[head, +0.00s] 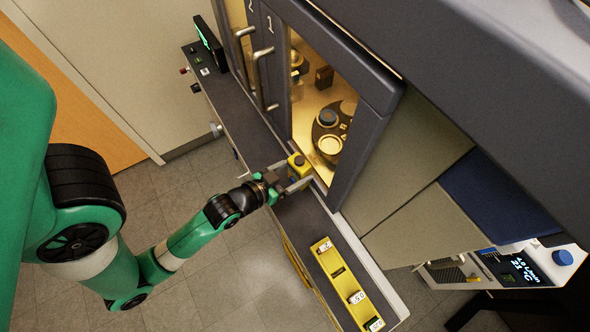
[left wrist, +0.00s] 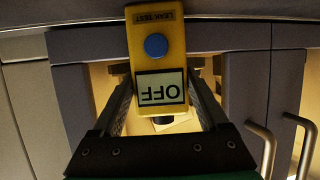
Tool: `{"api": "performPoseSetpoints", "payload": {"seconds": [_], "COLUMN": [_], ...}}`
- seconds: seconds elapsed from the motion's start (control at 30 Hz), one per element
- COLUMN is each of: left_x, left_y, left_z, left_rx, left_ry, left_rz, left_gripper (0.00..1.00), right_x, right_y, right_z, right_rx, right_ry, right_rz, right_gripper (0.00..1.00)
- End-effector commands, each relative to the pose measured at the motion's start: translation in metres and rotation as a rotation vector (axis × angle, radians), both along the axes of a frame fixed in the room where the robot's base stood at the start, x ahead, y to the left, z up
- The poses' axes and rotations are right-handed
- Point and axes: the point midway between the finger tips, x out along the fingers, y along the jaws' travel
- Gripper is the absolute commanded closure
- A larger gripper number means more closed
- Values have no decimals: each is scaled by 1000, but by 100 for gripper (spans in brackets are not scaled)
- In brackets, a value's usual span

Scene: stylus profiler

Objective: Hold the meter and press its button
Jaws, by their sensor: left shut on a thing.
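The meter (head: 298,162) is a small yellow box held at the front of the cabinet in the head view. In the left wrist view the meter (left wrist: 156,50) shows a blue round button (left wrist: 156,46), a "LEAK TEST" label and a screen (left wrist: 160,88) reading "OFF", upside down. My left gripper (head: 296,178) is shut on the meter, its two fingers (left wrist: 160,100) on either side of it. Nothing is seen touching the button. My right gripper is not in view.
A cabinet with a lit window (head: 322,110) and metal handles (head: 262,72) stands behind the meter. A yellow tray (head: 334,268) with several small labelled items lies on the dark ledge (head: 298,212). A small green-lit screen (head: 208,42) stands at the ledge's far end.

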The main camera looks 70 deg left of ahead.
Motion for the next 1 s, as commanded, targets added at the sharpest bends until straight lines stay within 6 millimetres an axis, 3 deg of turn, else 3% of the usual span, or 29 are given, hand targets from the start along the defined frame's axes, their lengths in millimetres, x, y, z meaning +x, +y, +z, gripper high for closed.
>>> {"api": "performPoseSetpoints", "payload": {"seconds": [0.27, 0.83, 1.0], "left_x": [0, -1, -1], "left_y": [0, 0, 0], "left_z": [-2, -3, -3], "left_rx": [-2, -3, -3], "left_ry": [4, 6, 6], "left_rz": [0, 1, 1], "left_gripper": [100, 100, 100], "right_x": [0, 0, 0], "right_y": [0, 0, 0], "right_z": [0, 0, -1], "right_rx": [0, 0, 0], "right_ry": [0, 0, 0], "right_rz": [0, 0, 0], "right_gripper": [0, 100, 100]}}
